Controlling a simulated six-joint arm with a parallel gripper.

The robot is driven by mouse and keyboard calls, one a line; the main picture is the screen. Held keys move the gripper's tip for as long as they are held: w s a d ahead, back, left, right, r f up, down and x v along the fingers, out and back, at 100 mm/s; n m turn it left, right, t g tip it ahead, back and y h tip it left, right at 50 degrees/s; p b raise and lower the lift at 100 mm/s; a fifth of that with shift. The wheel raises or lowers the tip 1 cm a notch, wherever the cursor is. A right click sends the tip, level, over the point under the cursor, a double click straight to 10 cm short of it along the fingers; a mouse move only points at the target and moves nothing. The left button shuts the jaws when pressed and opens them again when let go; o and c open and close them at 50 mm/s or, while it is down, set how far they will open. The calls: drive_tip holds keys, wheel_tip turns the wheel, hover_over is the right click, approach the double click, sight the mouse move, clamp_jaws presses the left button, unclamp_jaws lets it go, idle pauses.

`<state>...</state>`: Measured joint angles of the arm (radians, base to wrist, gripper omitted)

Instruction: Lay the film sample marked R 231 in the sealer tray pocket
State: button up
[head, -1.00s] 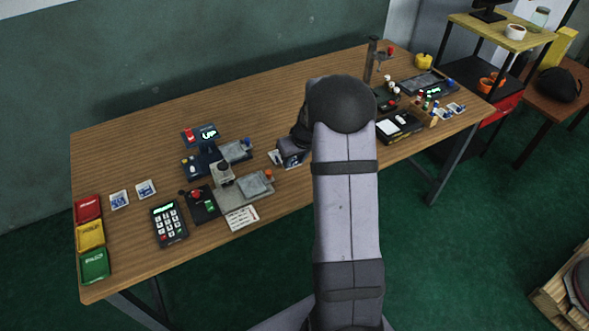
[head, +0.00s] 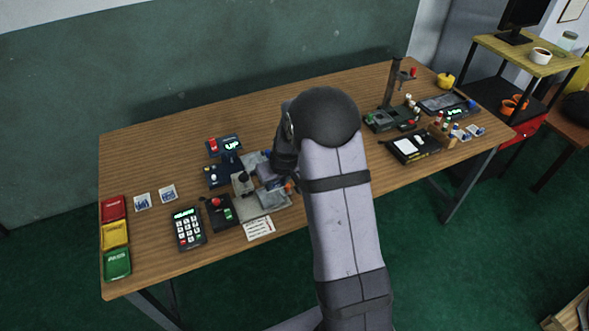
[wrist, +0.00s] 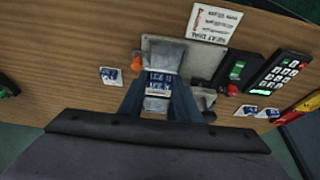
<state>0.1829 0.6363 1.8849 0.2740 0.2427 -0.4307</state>
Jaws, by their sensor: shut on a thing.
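My gripper (wrist: 160,100) is shut on a film sample (wrist: 158,82), a clear strip with a blue and white printed label. The label is upside down and small; it looks like R 231, but I cannot be sure. In the wrist view the sample lies over the grey sealer tray (wrist: 192,62) and hides its pocket; I cannot tell whether it touches. In the head view my arm covers the jaws, and the tray (head: 255,210) shows at their lower left. The sealer head (head: 242,184) stands just left of the gripper.
A loose sample card (wrist: 110,76) lies beside the tray. Two more cards (head: 142,202) (head: 168,192) lie at the left. A keypad (head: 188,229), a red-button box (head: 219,212) and a printed note (head: 258,228) surround the tray. An orange knob (wrist: 136,62) is at its edge.

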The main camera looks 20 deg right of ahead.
drive_tip(key=shift+a+f, duration=0.1)
drive_tip(key=shift+a, duration=0.45)
drive_tip(key=shift+f, duration=0.2)
drive_tip(key=shift+f+b, duration=2.35)
drive_tip(key=shift+f, duration=0.15)
drive_tip(key=shift+f+b, duration=0.3)
drive_tip(key=shift+b, duration=0.2)
drive_tip(key=o, duration=1.7)
drive_tip(key=shift+c, duration=0.2)
drive_tip(key=shift+r, duration=0.15)
wheel_tip(320, 180, up, 7)
drive_tip(key=p, duration=0.5)
drive_tip(key=shift+p, duration=0.3)
